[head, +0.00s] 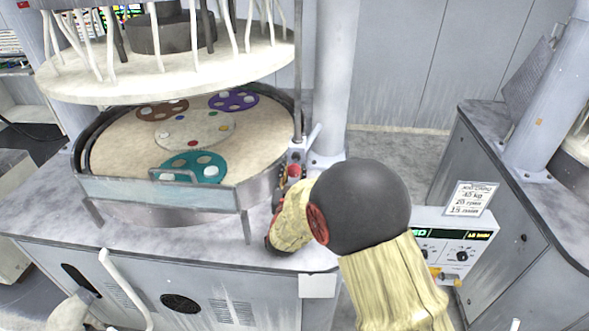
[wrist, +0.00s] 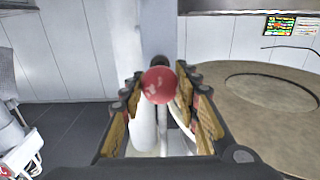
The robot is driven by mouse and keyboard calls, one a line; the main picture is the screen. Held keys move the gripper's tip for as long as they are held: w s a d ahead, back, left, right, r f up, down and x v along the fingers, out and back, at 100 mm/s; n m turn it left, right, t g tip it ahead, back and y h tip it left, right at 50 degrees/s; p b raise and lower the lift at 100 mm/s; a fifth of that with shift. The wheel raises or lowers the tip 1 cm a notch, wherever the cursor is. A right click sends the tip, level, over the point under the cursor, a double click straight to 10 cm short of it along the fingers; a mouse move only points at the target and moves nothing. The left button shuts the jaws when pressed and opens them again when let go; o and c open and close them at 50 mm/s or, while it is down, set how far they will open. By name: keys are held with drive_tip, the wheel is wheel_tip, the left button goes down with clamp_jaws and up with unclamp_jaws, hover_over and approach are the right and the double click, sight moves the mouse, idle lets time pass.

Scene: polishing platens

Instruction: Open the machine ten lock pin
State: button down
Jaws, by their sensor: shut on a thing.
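The lock pin shows as a glossy red ball knob (wrist: 160,86) in the wrist view, between the two finger tips of my gripper (wrist: 161,92). My gripper is shut on the lock pin, with a finger on either side of it. In the head view the red knob (head: 294,171) sits by a small grey bracket (head: 296,155) at the right edge of the round polishing machine (head: 243,198). My arm and wrist hide most of the gripper there. The pin's shaft is mostly hidden behind the knob.
The round platen (head: 125,138) holds several coloured carrier discs, with a white upper plate (head: 165,80) above. A thick grey column (head: 336,80) stands just behind the bracket. A control panel (head: 455,245) with a paper label (head: 470,198) is right of my arm.

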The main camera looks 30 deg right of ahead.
sight(293, 175)
drive_tip(key=v, duration=0.3)
drive_tip(key=shift+s+a, duration=0.15)
drive_tip(key=shift+f, duration=0.1)
drive_tip(key=c, duration=1.7)
unclamp_jaws()
drive_tip(key=shift+c, duration=0.2)
drive_tip(key=shift+o, duration=1.2)
drive_tip(key=shift+s, duration=0.1)
drive_tip(key=shift+o, duration=1)
drive_tip(key=v, duration=1.2)
